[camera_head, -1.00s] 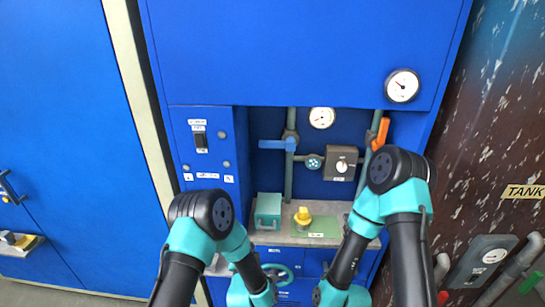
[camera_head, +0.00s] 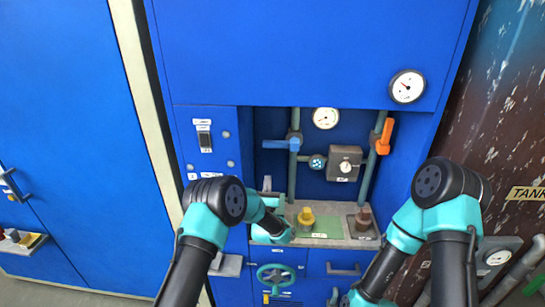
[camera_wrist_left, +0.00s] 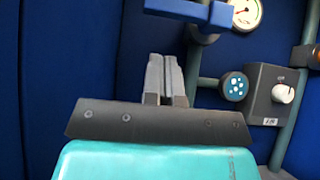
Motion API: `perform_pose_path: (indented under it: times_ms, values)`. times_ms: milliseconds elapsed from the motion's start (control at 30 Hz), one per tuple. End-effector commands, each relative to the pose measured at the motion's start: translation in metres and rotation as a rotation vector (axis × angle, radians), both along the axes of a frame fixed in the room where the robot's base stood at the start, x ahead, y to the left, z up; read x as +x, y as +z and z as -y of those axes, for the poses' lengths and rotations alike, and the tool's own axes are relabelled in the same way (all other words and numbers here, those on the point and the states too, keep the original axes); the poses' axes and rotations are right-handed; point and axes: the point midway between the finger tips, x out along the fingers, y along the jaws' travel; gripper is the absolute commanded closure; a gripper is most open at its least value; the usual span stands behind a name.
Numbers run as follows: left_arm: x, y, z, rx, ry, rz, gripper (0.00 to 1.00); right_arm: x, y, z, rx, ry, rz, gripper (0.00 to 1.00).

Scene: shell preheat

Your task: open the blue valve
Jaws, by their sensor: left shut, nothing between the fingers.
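The blue valve (camera_head: 281,144) has a flat blue lever set sideways across a vertical grey-green pipe, at the upper left of the recess. Its lever also shows at the top of the left wrist view (camera_wrist_left: 190,10). My left gripper (camera_head: 267,184) is below the lever, apart from it, pointing up. In the left wrist view my left gripper (camera_wrist_left: 163,62) has its grey fingers together with nothing between them, just under the lever in the picture. My right arm reaches down to the bottom edge, and its fingers do not show.
An orange lever (camera_head: 385,136) is on the right pipe. A grey box with a white knob (camera_head: 345,165) and a round teal fitting (camera_head: 317,162) sit between the pipes. A yellow-topped object (camera_head: 306,217) and brown object (camera_head: 363,218) stand on the ledge. A green handwheel (camera_head: 276,278) is below.

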Motion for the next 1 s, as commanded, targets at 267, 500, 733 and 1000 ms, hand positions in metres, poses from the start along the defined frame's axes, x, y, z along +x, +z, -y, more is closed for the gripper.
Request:
perform_pose_path:
  times_ms: [267,500,733,1000]
  values:
    - [0.003,0.003,0.0,0.001,0.001,-0.001,1.0,0.0,0.0,0.0,0.0,0.0,0.0,0.57]
    - [0.021,0.022,0.002,0.001,0.002,0.002,1.0,0.0,0.0,0.0,0.0,0.0,0.0,0.57]
    - [0.048,0.049,0.004,0.001,0.002,0.002,1.0,0.0,0.0,0.0,0.0,0.0,0.0,0.57]
    - [0.068,0.068,0.005,0.001,0.001,-0.001,1.0,0.0,0.0,0.0,0.0,0.0,0.0,0.57]
